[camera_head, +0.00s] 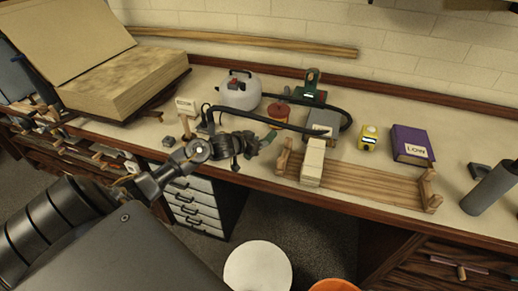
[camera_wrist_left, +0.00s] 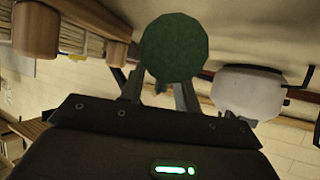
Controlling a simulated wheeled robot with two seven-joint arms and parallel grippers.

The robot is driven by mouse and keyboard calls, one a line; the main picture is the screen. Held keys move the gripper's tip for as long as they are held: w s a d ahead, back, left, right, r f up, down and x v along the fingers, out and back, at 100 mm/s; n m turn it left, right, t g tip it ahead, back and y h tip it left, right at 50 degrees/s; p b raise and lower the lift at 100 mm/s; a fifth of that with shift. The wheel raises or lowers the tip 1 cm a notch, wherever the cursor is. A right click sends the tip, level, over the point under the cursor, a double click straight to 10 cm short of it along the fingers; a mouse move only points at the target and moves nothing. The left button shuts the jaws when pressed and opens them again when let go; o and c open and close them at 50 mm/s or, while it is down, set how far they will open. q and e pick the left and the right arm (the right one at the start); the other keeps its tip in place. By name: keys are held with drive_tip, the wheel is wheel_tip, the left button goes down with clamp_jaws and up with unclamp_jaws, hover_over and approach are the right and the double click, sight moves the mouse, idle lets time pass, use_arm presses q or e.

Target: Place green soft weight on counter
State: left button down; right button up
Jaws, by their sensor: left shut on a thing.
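The green soft weight (camera_wrist_left: 175,46) shows as a dark green round shape between the fingertips in the left wrist view. My left gripper (camera_wrist_left: 160,88) is shut on it. In the head view my left gripper (camera_head: 250,146) is at the front edge of the counter (camera_head: 365,178), left of the wooden rack. The weight is mostly hidden by the gripper there, and I cannot tell whether it touches the counter. My right gripper is not in view.
A white round canister (camera_head: 240,92) with a black hose stands behind the gripper. A wooden rack (camera_head: 375,188) with a pale block (camera_head: 313,163) lies to the right. Beyond are a yellow device (camera_head: 369,139), a purple book (camera_head: 411,144) and a grey cylinder (camera_head: 490,188).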

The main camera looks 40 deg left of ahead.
use_arm(q)
drive_tip(key=shift+w+d+f, duration=0.1)
drive_tip(key=shift+w+f, duration=0.05)
drive_tip(key=shift+f, duration=1.55)
drive_tip(key=c, duration=1)
unclamp_jaws()
drive_tip(key=shift+f, duration=0.15)
drive_tip(key=shift+r, duration=0.2)
drive_tip(key=v, duration=1.2)
drive_tip(key=shift+p, duration=0.4)
drive_tip(key=shift+f, duration=0.1)
